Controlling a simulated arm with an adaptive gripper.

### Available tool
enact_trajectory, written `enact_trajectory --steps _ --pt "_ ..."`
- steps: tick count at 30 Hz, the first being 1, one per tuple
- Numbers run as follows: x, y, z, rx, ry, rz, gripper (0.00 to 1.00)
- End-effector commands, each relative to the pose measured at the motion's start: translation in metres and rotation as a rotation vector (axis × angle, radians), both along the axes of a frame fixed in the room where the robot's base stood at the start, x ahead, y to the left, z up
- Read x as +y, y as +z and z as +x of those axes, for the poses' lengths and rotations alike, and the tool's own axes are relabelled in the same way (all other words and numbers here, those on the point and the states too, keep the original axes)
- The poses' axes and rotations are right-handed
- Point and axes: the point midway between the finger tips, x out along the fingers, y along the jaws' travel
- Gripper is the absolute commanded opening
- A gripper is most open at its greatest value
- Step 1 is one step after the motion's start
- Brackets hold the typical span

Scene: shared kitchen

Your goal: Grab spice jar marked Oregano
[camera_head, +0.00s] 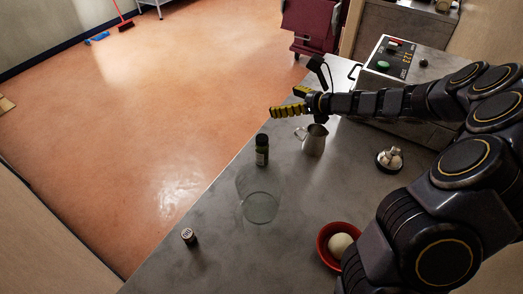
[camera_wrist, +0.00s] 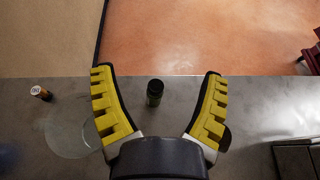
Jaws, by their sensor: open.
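A dark green jar with a black lid (camera_head: 262,150) stands upright near the far edge of the steel counter. Its label is too small to read, so I cannot tell whether it says Oregano. It also shows in the wrist view (camera_wrist: 155,93), between the spread fingers in the picture. My gripper (camera_head: 287,102) has yellow ribbed fingers, open and empty; in the wrist view (camera_wrist: 157,75) they stand wide apart. It is above the counter edge, beyond and right of the jar in the head view, not touching it.
A metal pitcher (camera_head: 314,141) stands right of the jar. A clear glass vessel (camera_head: 259,208) stands just in front of it. A small shaker (camera_head: 188,237) is at front left. A red bowl (camera_head: 327,256) holds a white ball (camera_head: 341,244). Bare counter (camera_head: 215,265) lies between shaker and bowl.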

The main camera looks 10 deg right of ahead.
Motion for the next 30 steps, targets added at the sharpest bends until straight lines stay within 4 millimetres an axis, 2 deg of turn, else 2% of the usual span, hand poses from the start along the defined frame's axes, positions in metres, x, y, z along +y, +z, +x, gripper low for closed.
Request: enact_trajectory --steps 1,6,9,12,20,30 --pt "0.001 -0.02 0.0 0.006 0.0 0.006 0.75" --pt "0.001 -0.083 -0.001 0.009 0.001 0.003 0.75" --pt "0.001 -0.115 -0.001 0.007 0.003 -0.001 0.75" --pt "0.001 -0.134 0.0 0.001 0.004 -0.004 0.75" --pt "0.009 -0.15 0.009 -0.003 0.008 -0.006 0.75" --pt "0.032 -0.166 0.04 -0.003 0.012 -0.008 0.75"
